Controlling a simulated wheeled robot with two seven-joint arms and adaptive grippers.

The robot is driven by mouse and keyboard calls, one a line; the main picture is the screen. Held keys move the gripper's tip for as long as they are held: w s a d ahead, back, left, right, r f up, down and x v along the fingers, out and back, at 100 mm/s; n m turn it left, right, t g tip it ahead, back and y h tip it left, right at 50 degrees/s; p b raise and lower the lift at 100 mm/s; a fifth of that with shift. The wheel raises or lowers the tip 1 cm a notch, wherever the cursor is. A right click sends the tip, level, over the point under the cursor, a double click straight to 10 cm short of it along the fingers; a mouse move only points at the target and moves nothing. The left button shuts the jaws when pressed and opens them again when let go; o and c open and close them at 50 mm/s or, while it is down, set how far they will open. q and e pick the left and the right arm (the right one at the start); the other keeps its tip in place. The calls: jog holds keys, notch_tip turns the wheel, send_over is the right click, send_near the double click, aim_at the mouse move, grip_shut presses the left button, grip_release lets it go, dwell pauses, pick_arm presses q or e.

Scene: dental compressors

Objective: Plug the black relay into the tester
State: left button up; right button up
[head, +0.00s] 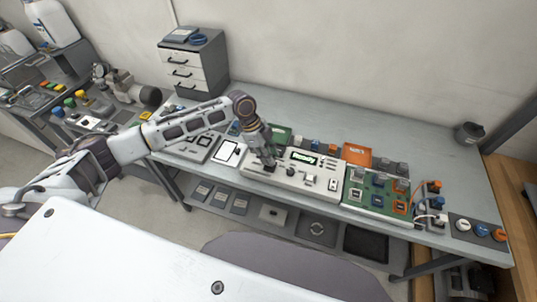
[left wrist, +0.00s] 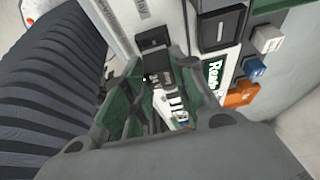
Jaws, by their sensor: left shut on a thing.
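The tester (head: 285,177) is a long white unit on the bench with a lit screen that seems to read "Ready" (head: 303,157). My left gripper (head: 266,159) points down over its left part. In the left wrist view my left gripper (left wrist: 160,95) is shut on a small dark block, which I take to be the black relay (left wrist: 158,68). A black socket-like square (left wrist: 153,39) on the white panel lies just beyond it. I cannot tell whether the relay touches the socket; the fingers hide its lower part. My right gripper is out of view.
A green board with relays (head: 380,194) stands right of the tester. An orange box (head: 357,155) and several small coloured relays sit behind. A white tablet (head: 229,153) lies to the left. A drawer cabinet (head: 194,65) stands at the back left.

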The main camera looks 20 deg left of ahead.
pick_arm(q)
jog(key=shift+p, duration=0.35)
jog(key=shift+f, duration=0.45)
dwell(0.7)
jog(key=shift+f, duration=0.45)
dwell(0.7)
jog(key=o, duration=1.4)
jog(key=shift+r, duration=0.1)
jog(key=shift+r+p, duration=0.85)
jog(key=shift+r, duration=2.6)
